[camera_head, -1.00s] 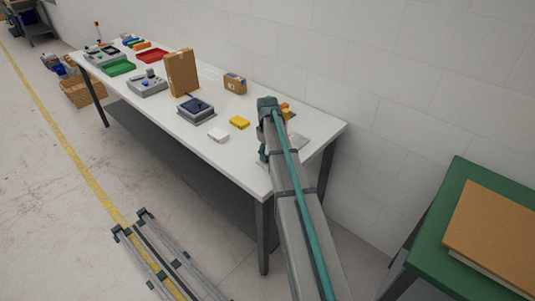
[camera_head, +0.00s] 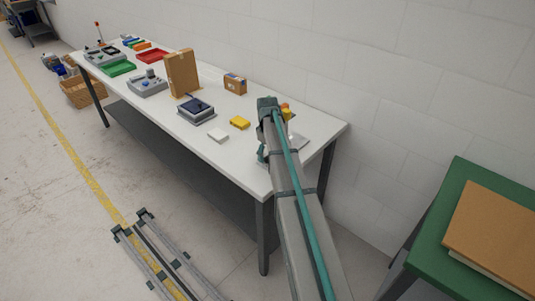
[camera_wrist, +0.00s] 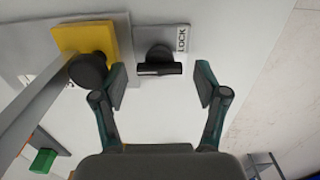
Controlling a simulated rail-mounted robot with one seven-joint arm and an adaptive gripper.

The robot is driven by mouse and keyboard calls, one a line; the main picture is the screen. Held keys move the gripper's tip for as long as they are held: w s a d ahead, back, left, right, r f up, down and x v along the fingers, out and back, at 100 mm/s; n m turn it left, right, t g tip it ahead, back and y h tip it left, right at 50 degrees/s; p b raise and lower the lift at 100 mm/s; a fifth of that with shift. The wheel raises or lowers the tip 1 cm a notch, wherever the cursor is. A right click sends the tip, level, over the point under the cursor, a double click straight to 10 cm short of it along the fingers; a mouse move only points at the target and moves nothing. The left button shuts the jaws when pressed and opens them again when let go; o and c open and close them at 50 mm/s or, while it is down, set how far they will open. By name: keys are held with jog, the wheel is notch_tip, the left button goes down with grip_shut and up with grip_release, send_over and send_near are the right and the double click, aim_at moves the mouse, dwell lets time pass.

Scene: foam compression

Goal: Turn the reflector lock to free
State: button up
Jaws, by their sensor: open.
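The lock knob (camera_wrist: 160,61) is black with a bar-shaped handle, on a small grey plate (camera_wrist: 146,36) marked LOCK in the wrist view. The handle's bar lies nearly level across the picture. My gripper (camera_wrist: 162,80) is open, with one finger on each side of the knob and visible gaps on both sides. Nothing is held. The height of the fingertips over the knob cannot be told.
A yellow block with a round black knob (camera_wrist: 88,72) stands close beside my left finger. A grey bar runs diagonally at the left of the wrist view. On the white table (camera_head: 235,155) are a yellow block (camera_head: 240,122), a white block (camera_head: 218,135) and a dark-topped device (camera_head: 196,108).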

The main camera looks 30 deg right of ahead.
jog(key=shift+r, duration=4)
jog(key=shift+s+f, duration=0.1)
